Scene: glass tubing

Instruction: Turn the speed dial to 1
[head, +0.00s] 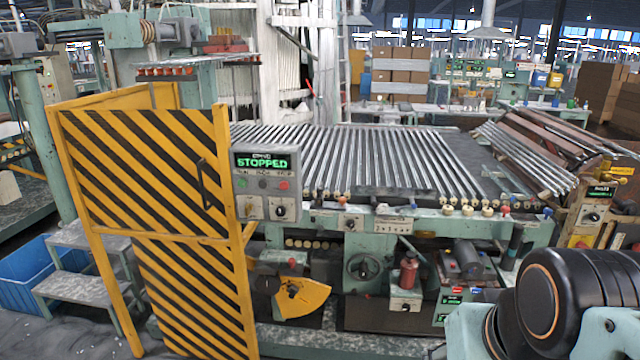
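A grey control panel (264,186) stands beside the striped guard at centre left. Its display (262,162) reads "STOPPED" in green. Below the display are small buttons, including a red one (283,186). A dark round dial (281,211) with a pale pointer sits at the panel's lower right. Another dial (593,217) is on a box at the far right, under a green display. I cannot tell which dial is the speed dial; scale marks are too small to read. My arm shows at the lower right, but my gripper is out of view.
A yellow-black striped guard (150,190) stands left of the panel. Glass tubes (370,165) lie across the machine bed behind it. A handwheel (362,267) and a yellow quadrant plate (302,297) sit low on the machine front. Grey steps (85,288) and a blue bin (38,275) are at left.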

